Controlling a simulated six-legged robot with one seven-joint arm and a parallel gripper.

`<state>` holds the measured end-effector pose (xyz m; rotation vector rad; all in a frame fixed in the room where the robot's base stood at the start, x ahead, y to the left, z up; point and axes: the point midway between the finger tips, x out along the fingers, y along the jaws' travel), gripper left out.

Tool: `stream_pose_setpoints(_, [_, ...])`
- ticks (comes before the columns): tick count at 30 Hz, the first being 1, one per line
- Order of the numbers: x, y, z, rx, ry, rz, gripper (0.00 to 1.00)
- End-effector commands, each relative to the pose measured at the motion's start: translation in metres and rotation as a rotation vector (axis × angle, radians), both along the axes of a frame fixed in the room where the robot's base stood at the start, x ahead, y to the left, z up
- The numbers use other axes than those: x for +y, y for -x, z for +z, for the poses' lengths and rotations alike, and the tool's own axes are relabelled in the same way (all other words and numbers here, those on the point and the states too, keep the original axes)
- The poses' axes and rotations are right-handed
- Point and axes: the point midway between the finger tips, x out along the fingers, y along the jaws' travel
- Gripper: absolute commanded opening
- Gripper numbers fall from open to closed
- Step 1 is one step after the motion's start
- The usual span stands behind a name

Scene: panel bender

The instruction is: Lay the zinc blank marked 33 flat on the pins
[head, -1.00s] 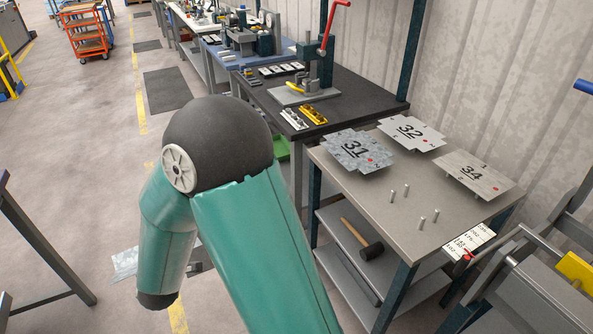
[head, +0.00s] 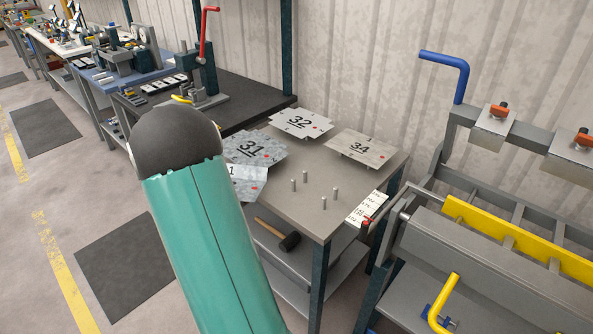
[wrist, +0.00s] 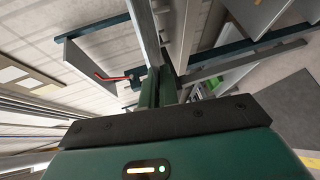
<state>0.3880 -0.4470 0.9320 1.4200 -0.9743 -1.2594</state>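A zinc blank (head: 250,184) shows past the right side of my arm, at the table's left edge. My arm hides part of it, and only a stroke like a 1 and a red dot show, so I cannot read its full number. It moves with my arm. My gripper (wrist: 160,86) has its fingers close together in the wrist view, with what looks like a thin edge-on strip (wrist: 146,30) between them. The head view hides the gripper. Several upright steel pins (head: 323,202) stand bare on the grey table (head: 310,222).
Blanks 31 (head: 262,150), 32 (head: 300,123) and 34 (head: 365,149) lie on the table's back part. A number card (head: 366,208) is at its right edge. A mallet (head: 288,241) lies on the shelf below. The bending machine (head: 490,240) stands at right, a wall behind.

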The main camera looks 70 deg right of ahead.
Motion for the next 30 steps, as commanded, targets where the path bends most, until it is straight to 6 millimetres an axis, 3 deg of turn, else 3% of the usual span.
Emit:
stream_pose_setpoints(1, [-0.02,0.021,0.005,-0.003,0.024,-0.062,0.0])
stream_pose_setpoints(6, [-0.074,0.095,0.021,-0.003,0.104,-0.26,0.0])
stream_pose_setpoints(12, [-0.115,0.179,0.04,0.013,0.184,-0.46,0.0])
stream_pose_setpoints(15, [-0.125,0.206,0.046,0.022,0.207,-0.52,0.0])
stream_pose_setpoints(18, [-0.129,0.219,0.049,0.027,0.22,-0.551,0.0])
stream_pose_setpoints(22, [-0.13,0.223,0.045,0.031,0.223,-0.559,0.0])
stream_pose_setpoints(30, [-0.13,0.223,0.016,0.031,0.221,-0.558,0.0])
